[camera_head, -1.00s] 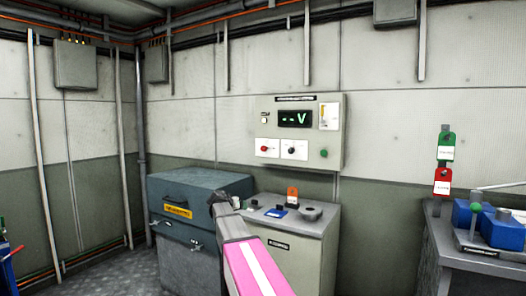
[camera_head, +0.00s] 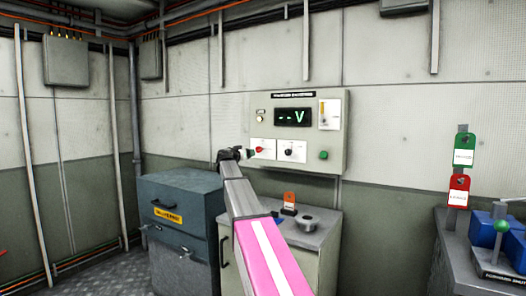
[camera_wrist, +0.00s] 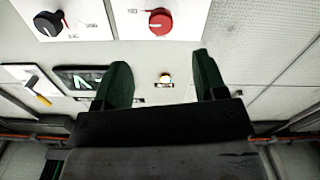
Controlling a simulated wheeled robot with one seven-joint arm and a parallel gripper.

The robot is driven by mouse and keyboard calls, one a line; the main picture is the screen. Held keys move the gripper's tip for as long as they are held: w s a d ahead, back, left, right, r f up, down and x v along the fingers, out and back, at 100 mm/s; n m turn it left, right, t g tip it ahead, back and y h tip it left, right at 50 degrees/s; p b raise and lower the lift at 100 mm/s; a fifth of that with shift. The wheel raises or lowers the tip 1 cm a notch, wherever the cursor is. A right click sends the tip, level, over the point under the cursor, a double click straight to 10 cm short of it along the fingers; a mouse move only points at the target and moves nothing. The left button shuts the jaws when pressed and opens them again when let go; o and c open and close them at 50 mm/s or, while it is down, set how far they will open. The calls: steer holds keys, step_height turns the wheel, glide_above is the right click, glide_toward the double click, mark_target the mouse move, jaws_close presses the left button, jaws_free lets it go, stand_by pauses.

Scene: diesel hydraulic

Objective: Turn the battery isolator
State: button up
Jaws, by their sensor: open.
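A red rotary knob (camera_head: 259,150) on a white plate sits at the lower left of the wall panel (camera_head: 333,150). It is likely the battery isolator, though its label is too small to read. The wrist view shows the red knob (camera_wrist: 160,21) at the top, beyond my finger tips. My gripper (camera_head: 248,154) is beside the knob's plate, just left of the knob in the head view. In the wrist view my gripper (camera_wrist: 163,68) has its two dark green fingers spread, with nothing between them. I cannot tell any contact with the panel.
A black knob (camera_head: 288,151) is on the plate right of the red one, and a green button (camera_head: 324,155) is farther right. Below stand a grey-blue box (camera_head: 170,190) and a cabinet (camera_head: 325,235). A bench with red and green tags (camera_head: 459,190) is at right.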

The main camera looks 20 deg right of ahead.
mark_target(258, 150)
steer(key=x, duration=1.1)
steer(key=shift+w+d+r, duration=0.15)
steer(key=shift+w+r, duration=0.05)
steer(key=shift+w, duration=0.1)
steer(key=c, duration=0.9)
